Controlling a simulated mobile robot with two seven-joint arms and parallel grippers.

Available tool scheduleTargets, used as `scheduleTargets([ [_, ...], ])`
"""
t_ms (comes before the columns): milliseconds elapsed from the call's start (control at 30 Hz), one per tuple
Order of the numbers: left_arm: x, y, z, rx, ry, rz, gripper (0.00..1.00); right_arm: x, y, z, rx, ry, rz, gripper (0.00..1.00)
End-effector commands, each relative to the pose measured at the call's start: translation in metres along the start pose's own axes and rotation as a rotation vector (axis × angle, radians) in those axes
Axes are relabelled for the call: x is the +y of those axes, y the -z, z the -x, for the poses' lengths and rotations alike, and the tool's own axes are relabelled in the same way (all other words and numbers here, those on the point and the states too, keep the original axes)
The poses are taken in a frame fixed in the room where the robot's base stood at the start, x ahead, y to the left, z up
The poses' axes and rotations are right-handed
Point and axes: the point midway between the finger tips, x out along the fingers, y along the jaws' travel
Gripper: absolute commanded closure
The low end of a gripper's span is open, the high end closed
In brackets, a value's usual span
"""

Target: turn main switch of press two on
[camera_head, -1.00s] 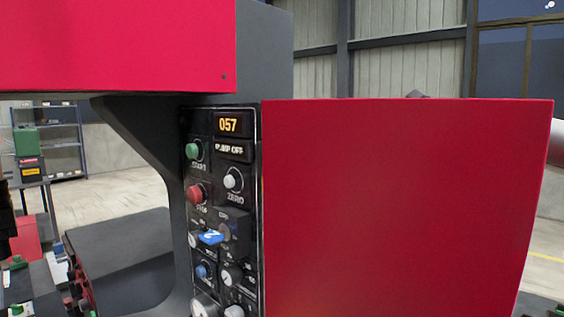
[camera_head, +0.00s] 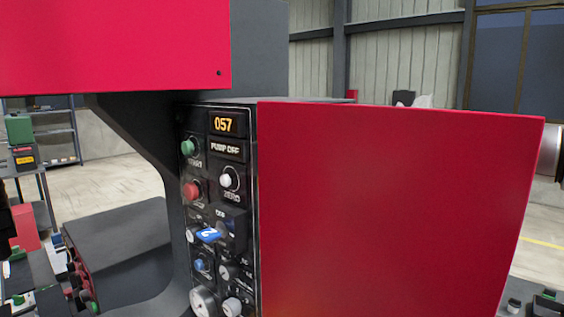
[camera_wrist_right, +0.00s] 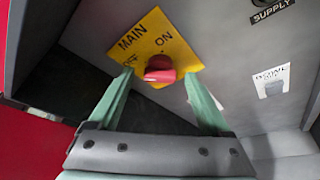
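In the right wrist view, the main switch is a red rotary knob (camera_wrist_right: 160,68) on a yellow plate (camera_wrist_right: 172,40) with the words MAIN and ON. The plate is on a grey housing. My right gripper (camera_wrist_right: 160,76) has green fingers spread apart, one on each side of the knob, with gaps showing; it is open and empty. In the head view, a press with a control panel (camera_head: 220,240) carries a blue tag (camera_head: 209,235) that looks marked 2. Neither gripper shows in the head view.
A large red cover (camera_head: 390,205) fills the right of the head view beside the panel. The panel's displays (camera_head: 226,125) read 057 and PUMP OFF.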

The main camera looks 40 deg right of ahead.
Motion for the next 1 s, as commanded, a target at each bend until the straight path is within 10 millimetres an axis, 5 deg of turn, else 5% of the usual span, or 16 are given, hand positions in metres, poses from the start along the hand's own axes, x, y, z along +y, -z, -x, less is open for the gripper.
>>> scheduleTargets([
  [700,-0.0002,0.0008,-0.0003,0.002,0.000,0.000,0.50,0.0000,-0.0001,0.0004,0.000,0.001,0.000,0.98],
  [1000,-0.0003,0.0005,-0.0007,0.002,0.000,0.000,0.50,-0.0004,0.0000,0.0003,0.000,-0.009,-0.020,1.00],
])
